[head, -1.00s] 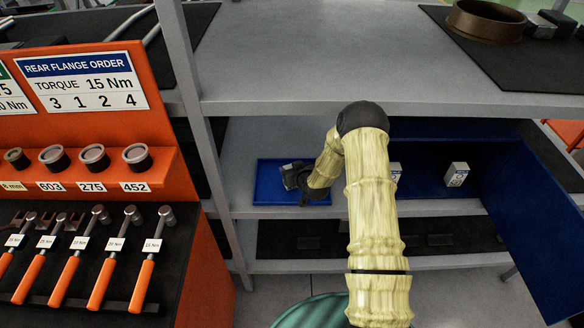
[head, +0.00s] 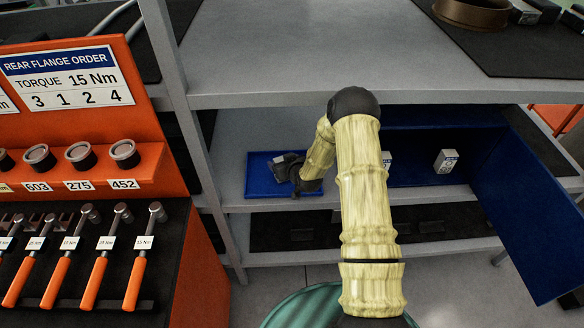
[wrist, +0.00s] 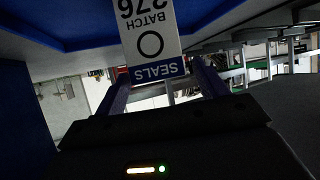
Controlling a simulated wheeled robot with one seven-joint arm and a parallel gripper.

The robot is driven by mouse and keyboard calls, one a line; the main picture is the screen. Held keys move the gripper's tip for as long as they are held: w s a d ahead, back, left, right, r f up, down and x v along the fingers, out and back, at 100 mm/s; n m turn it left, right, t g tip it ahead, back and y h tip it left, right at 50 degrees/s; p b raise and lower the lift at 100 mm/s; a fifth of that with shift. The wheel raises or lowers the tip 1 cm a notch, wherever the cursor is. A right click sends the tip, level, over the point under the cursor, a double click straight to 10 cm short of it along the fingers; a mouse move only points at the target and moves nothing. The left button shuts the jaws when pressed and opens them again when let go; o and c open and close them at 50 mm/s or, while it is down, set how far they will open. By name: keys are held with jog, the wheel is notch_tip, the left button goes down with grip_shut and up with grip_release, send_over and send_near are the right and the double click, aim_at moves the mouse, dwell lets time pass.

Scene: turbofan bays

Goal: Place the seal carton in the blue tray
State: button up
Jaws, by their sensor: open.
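The seal carton (wrist: 152,38) shows in the wrist view as a white box with a blue SEALS band and BATCH 276, upside down in the picture. My gripper (wrist: 160,80) is open, with its two fingers near the carton's label end; I cannot tell whether they touch it. In the head view, my gripper (head: 285,173) is low over the blue tray (head: 236,192) on the middle shelf. A pale box, probably the carton (head: 279,164), shows at its far left side within the tray outline. The carton's underside is hidden.
A grey upper shelf (head: 320,50) overhangs the tray. An orange tool rack (head: 190,260) stands at left.

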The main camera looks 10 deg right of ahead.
jog(key=b+v, duration=0.2)
jog(key=v, duration=0.8)
jog(key=shift+s+r, duration=0.2)
jog(key=shift+s, duration=0.15)
jog(key=shift+d, duration=0.1)
jog(key=s+a+r+m+g+h, duration=0.1)
jog(key=s+r+g, duration=0.3)
jog(key=s+r, duration=0.3)
jog(key=s+a+r+m+g+h, duration=0.1)
jog(key=s+r+g, duration=0.4)
jog(key=s, duration=1.2)
jog(key=shift+v, duration=0.95)
jog(key=shift+w+a, duration=0.1)
jog(key=shift+a, duration=0.1)
